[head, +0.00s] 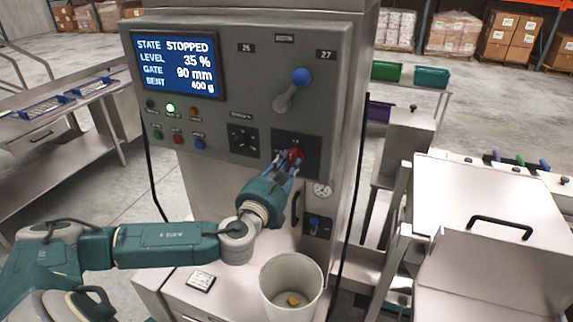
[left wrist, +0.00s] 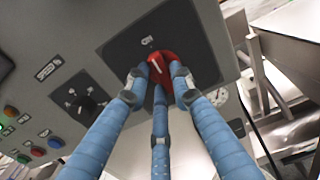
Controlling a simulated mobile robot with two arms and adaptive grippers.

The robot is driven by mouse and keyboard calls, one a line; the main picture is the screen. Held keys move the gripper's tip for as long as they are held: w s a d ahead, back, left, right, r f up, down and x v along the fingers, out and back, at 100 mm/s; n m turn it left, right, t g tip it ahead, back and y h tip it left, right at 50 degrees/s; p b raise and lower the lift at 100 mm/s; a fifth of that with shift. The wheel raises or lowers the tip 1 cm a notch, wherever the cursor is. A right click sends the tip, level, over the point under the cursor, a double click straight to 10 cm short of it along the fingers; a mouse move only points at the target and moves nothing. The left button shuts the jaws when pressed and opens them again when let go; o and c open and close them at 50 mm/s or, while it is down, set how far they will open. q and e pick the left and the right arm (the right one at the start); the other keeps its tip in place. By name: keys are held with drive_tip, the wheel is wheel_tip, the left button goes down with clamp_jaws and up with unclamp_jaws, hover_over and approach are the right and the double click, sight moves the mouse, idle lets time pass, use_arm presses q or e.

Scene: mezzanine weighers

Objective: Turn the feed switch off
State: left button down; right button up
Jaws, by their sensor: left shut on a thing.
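The feed switch, a red rotary knob (head: 295,154), sits on a dark square plate at the lower right of the grey control panel. In the left wrist view the red knob (left wrist: 168,66) has a white mark, and a label that looks like "ON" stands above it. My left gripper (head: 287,165) is shut on the knob; in the left wrist view its blue fingers (left wrist: 161,80) close around it and hide its lower part. The panel's screen (head: 177,67) reads STATE STOPPED, LEVEL 35 %, GATE 90 mm. My right gripper is not in view.
A lever with a blue ball (head: 301,76) stands above the switch, and a black dial (head: 242,141) is to its left. Below are a small blue switch (head: 315,222) and a pale bucket (head: 290,262). A metal-lidded unit (head: 490,185) stands at right.

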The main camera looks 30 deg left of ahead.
use_arm(q)
drive_tip(key=n+b, duration=0.1)
drive_tip(key=n, duration=0.1)
drive_tip(key=n+b, duration=0.2)
drive_tip(key=n, duration=0.1)
drive_tip(key=shift+f+n, duration=0.3)
drive_tip(key=shift+f, duration=0.05)
drive_tip(key=n+b, duration=0.1)
drive_tip(key=n, duration=0.1)
drive_tip(key=shift+d+n, duration=0.1)
drive_tip(key=shift+n, duration=0.3)
drive_tip(key=n+b, duration=0.1)
drive_tip(key=n, duration=0.3)
drive_tip(key=shift+b, duration=0.3)
drive_tip(key=n, duration=0.3)
drive_tip(key=shift+d+n, duration=0.15)
drive_tip(key=shift+n, duration=0.15)
drive_tip(key=shift+n+b, duration=0.3)
drive_tip(key=shift+n, duration=0.6)
